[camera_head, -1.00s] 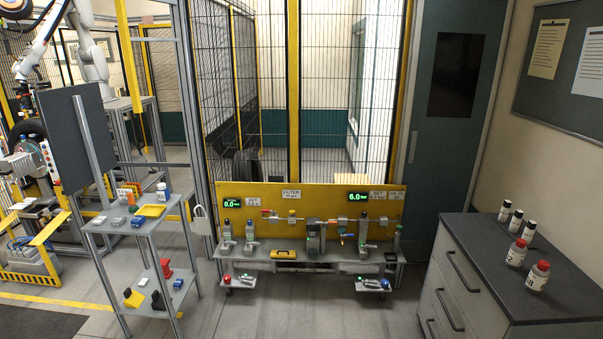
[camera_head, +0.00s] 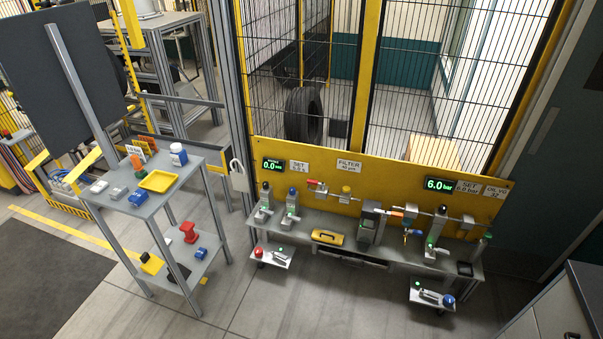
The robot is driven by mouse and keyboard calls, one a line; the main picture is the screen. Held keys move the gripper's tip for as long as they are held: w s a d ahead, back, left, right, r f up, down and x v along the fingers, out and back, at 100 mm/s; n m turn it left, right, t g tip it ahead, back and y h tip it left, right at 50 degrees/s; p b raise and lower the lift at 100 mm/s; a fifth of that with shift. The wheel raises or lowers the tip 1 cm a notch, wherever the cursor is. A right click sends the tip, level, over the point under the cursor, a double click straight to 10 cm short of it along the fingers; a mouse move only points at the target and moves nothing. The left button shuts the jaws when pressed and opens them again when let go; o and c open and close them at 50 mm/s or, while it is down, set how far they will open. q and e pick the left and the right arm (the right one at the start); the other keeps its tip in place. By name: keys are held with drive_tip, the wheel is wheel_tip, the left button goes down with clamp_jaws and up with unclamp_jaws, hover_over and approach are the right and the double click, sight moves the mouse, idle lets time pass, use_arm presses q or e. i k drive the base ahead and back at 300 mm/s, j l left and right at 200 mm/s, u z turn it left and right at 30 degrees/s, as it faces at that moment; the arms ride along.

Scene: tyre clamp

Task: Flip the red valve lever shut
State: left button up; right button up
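A small red part (camera_head: 313,183), which looks like the red valve lever, sits on the pipework at the left of the yellow panel (camera_head: 300,153). It lies roughly along the pipe; its exact angle is too small to tell. An orange part (camera_head: 397,209) shows further right on the same line. The left display (camera_head: 273,165) reads 0.0 and the right display (camera_head: 440,184) reads 6.0 bar. Neither of my grippers is in view.
A grey bench (camera_head: 340,228) below the panel carries clamps and a yellow case (camera_head: 327,237). Two small shelves (camera_head: 272,256) (camera_head: 432,297) jut out in front. A two-tier cart (camera_head: 130,205) stands left. A dark-topped cabinet (camera_head: 590,290) is at lower right. The floor in front is clear.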

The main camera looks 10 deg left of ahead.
sight(310, 182)
drive_tip(key=i+u, duration=0.3)
drive_tip(key=i+j+u, duration=0.2)
drive_tip(key=i, duration=0.45)
drive_tip(key=i+u, duration=0.2)
drive_tip(key=i, duration=0.4)
drive_tip(key=i+l+u, duration=0.2)
drive_tip(key=i, duration=0.4)
drive_tip(key=i+l+u, duration=0.25)
drive_tip(key=i, duration=0.4)
drive_tip(key=j, duration=0.1)
